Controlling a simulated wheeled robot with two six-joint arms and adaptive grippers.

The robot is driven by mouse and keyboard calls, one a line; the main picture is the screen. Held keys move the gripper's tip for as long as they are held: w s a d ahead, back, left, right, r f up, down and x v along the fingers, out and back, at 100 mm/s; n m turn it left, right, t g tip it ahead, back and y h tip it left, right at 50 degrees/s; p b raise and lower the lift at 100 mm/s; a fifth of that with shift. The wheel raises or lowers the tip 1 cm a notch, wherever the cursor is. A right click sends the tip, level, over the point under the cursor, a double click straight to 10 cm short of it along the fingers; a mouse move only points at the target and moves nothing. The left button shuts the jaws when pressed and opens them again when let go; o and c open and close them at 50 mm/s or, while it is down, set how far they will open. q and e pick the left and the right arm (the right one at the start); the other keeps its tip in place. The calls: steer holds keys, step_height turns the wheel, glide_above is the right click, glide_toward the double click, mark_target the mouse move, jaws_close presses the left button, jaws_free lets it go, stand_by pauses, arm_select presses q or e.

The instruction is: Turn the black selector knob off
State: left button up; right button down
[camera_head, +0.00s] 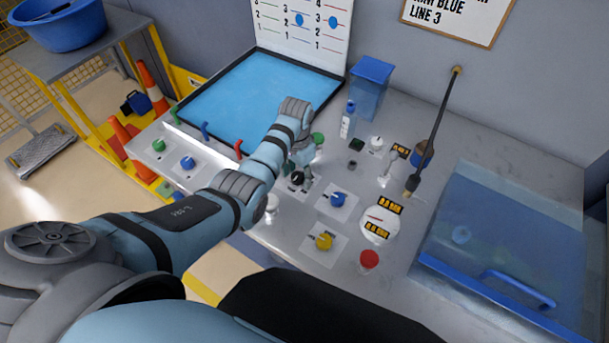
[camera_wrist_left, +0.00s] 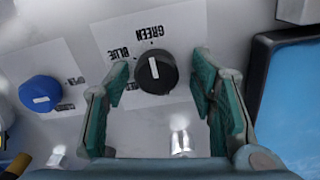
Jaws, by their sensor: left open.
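The black selector knob (camera_wrist_left: 156,72) is round with a white pointer line and sits on a white label plate. The words GREEN and BLUE show upside down beside it in the left wrist view. My left gripper (camera_wrist_left: 161,84) is open, with one teal finger on each side of the knob and a visible gap to both. In the head view the knob (camera_head: 297,177) shows small and partly covered by the left gripper (camera_head: 301,173). I cannot tell how high the fingertips are above the panel. My right gripper is not in view.
A blue knob (camera_head: 338,199) and a yellow knob (camera_head: 324,241) sit close by on the bench. A red knob (camera_head: 369,259) is nearer the front edge. A blue-filled tray (camera_head: 335,85) lies behind, and a clear blue box (camera_head: 440,262) stands at right.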

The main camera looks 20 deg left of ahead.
arm_select(q)
steer(key=shift+r, duration=0.2)
steer(key=shift+s+r, duration=0.1)
steer(key=shift+s, duration=0.1)
steer(key=c, duration=0.3)
steer(key=shift+s+d, duration=0.1)
steer(key=c, duration=0.8)
steer(key=shift+c, duration=0.2)
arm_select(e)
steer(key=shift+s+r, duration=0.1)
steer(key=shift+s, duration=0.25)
